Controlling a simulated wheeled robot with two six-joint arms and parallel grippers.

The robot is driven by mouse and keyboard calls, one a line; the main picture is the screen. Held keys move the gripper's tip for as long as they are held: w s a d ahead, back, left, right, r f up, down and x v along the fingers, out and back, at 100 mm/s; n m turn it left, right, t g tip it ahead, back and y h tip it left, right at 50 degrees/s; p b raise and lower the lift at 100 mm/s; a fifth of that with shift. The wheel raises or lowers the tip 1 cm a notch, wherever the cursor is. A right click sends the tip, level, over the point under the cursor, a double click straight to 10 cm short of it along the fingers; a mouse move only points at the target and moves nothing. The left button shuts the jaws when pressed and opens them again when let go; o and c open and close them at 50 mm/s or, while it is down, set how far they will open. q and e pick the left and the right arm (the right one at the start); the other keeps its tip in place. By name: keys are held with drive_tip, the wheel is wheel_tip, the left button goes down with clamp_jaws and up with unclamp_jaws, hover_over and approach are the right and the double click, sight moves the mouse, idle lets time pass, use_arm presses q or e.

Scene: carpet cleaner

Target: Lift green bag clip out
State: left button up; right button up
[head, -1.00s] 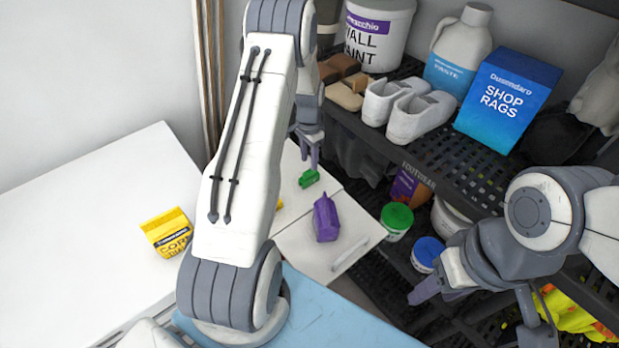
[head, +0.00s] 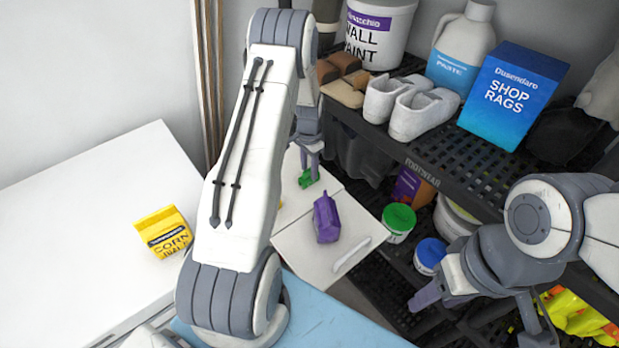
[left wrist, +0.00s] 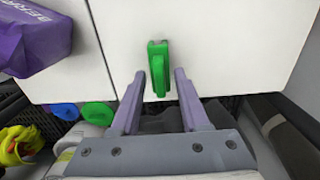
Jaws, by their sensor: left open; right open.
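The green bag clip (head: 305,180) lies on a white surface (head: 293,205), just below my left gripper (head: 311,174) in the head view. In the left wrist view the clip (left wrist: 159,68) stands out at the tips of my left gripper (left wrist: 160,78). The two fingers are apart, one on each side of its lower part, with gaps showing; I cannot tell whether either touches it. My right gripper (head: 475,318) is open and empty, over the lower shelf at the right.
A purple bag (head: 326,217) lies on the white surface near the clip. Green-lidded (head: 398,222) and blue-lidded tubs (head: 430,255) and the black shelf (head: 440,150) are to the right.

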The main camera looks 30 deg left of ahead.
use_arm(q)
clamp_jaws()
drive_tip(key=shift+r+p, duration=0.7)
drive_tip(key=shift+r, duration=0.25)
drive_tip(key=shift+r+p, duration=1.5)
drive_tip(key=shift+r, duration=0.6)
